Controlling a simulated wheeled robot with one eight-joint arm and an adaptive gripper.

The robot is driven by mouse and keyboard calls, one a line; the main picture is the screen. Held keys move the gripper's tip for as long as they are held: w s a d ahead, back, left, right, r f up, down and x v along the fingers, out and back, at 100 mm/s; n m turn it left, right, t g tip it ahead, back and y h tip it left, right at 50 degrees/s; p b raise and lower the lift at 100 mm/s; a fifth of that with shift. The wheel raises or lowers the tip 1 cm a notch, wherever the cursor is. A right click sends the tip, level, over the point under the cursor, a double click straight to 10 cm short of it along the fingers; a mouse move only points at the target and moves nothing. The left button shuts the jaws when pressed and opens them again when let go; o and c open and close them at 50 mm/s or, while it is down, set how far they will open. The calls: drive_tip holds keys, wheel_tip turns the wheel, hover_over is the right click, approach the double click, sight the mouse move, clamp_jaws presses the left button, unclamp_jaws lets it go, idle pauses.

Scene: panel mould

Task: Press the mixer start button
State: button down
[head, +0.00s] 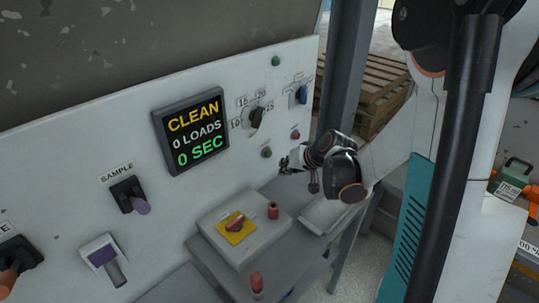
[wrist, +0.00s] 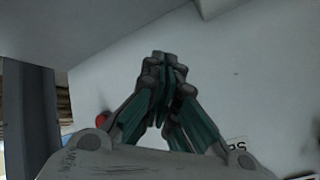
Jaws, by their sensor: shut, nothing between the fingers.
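The white control panel (head: 75,203) carries a round green button (head: 266,153) low on its right side. A red button (head: 295,134) is above and to the right of it. Their labels are too small to read, so I cannot tell which is the mixer start. My gripper (head: 284,166) is shut and empty, just below and to the right of the green button. Contact with the panel cannot be told. In the wrist view the closed fingers (wrist: 160,62) are in front of the white panel, and a red button (wrist: 187,118) shows partly behind them.
A dark display (head: 190,131) reads CLEAN, 0 LOADS, 0 SEC. A grey box with a red knob (head: 235,224) on yellow stands below. A grey post (head: 345,80) is to the right.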

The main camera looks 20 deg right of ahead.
sight(268, 154)
drive_tip(key=shift+w+a, duration=0.35)
drive_tip(key=shift+w, duration=0.45)
drive_tip(key=shift+w+a, duration=0.3)
drive_tip(key=shift+w, duration=0.45)
idle(0.4)
drive_tip(key=shift+w+a, duration=0.1)
drive_tip(key=shift+w, duration=0.25)
